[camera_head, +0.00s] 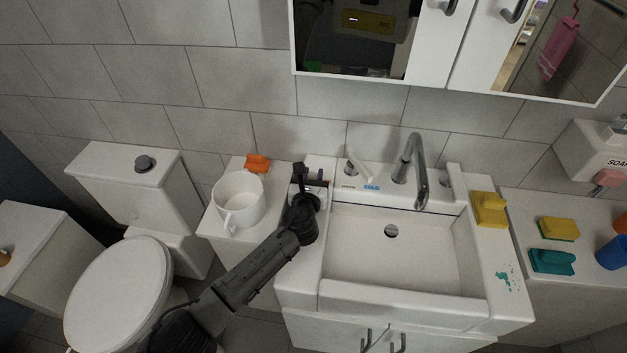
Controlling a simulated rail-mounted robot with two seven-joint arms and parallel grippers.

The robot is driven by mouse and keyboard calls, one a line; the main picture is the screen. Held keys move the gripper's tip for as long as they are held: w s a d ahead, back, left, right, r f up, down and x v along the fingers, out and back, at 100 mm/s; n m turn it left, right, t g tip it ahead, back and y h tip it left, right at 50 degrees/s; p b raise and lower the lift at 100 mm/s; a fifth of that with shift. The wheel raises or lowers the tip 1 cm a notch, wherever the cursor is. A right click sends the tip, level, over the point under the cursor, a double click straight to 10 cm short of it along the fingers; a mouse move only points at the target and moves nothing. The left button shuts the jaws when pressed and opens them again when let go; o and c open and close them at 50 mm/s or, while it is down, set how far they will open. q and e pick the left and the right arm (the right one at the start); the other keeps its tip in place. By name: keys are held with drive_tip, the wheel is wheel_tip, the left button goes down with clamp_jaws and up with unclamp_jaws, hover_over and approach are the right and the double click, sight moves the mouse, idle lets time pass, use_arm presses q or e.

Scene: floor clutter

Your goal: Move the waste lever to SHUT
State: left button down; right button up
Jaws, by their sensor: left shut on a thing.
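My left gripper (301,176) reaches up from the bottom left to the sink's back left corner. It is shut on a small dark and reddish piece that looks like the waste lever (322,182), on the rim left of the cold tap handle. The gripper hides much of the lever and its markings, so I cannot read its position. The white sink (400,255) has an empty basin with a dark drain hole (391,231). My right gripper is not in view.
The cold tap handle (357,167) and chrome spout (415,170) stand close to the right. A white mug (238,203) and orange object (257,163) are on the left ledge. A yellow object (489,209) sits on the right rim. The mirror cabinet (427,45) hangs above.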

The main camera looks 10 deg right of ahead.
use_arm(q)
drive_tip(key=b, duration=0.1)
drive_tip(key=s+t+b, duration=0.1)
drive_tip(key=b, duration=0.1)
drive_tip(key=shift+s+a+f+t, duration=0.15)
drive_tip(key=shift+a+f+t, duration=0.05)
drive_tip(key=shift+f+t, duration=0.1)
drive_tip(key=shift+s+r+t+h+b, duration=0.15)
drive_tip(key=shift+r+t+h+b, duration=0.15)
drive_tip(key=shift+r+b, duration=0.1)
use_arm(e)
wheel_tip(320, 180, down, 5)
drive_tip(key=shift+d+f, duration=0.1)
use_arm(q)
drive_tip(key=c, duration=0.8)
unclamp_jaws()
drive_tip(key=shift+c, duration=0.2)
drive_tip(key=shift+s, duration=0.1)
drive_tip(key=shift+s+a, duration=0.15)
drive_tip(key=shift+s, duration=0.1)
drive_tip(key=p+v, duration=0.3)
drive_tip(key=v, duration=0.8)
drive_tip(key=shift+s, duration=0.2)
drive_tip(key=shift+v, duration=0.85)
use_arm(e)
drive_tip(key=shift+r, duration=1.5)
